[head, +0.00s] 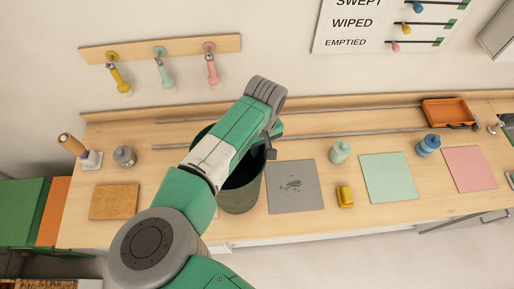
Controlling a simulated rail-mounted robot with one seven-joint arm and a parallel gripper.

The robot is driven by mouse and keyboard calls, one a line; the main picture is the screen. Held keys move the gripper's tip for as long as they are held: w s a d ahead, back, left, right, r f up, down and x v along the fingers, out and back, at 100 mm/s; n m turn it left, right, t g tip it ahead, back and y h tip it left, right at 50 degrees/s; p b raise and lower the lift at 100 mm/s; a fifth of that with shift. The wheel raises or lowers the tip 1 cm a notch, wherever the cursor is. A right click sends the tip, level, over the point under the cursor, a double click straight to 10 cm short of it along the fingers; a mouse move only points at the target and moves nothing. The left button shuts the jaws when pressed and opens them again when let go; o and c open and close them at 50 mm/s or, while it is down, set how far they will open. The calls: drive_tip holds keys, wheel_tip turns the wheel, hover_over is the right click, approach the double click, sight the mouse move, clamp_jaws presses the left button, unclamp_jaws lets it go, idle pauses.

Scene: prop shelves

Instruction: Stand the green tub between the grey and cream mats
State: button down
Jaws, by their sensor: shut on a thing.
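The dark green tub (240,197) is upright and open-topped, just left of the grey mat (310,200), which has dark smudges on it. My arm crosses in front of the tub and hides part of its rim and left side. My gripper (271,153) is at the tub's right rim and shut on it; the fingertips are small and partly hidden. I cannot tell whether the tub's base touches the bench. I see no clearly cream mat; my arm covers the area left of the tub. A tan-brown mat (114,202) lies farther left.
A yellow block (345,195) and mint jar (340,152) are right of the grey mat. Mint (390,185) and pink (470,170) mats, a blue jar (428,146) and orange tray (449,113) lie beyond. A grey rail (340,135) runs behind. A grey-lidded jar (124,156) stands left.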

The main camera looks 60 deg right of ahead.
drive_tip(key=shift+f, duration=0.9)
drive_tip(key=shift+f+b, duration=0.4)
drive_tip(key=c, duration=1.6)
unclamp_jaws()
drive_tip(key=shift+r, duration=0.1)
drive_tip(key=r, duration=0.8)
drive_tip(key=d+r+b, duration=0.1)
drive_tip(key=r, duration=0.3)
drive_tip(key=shift+s+r, duration=0.25)
drive_tip(key=shift+r, duration=0.15)
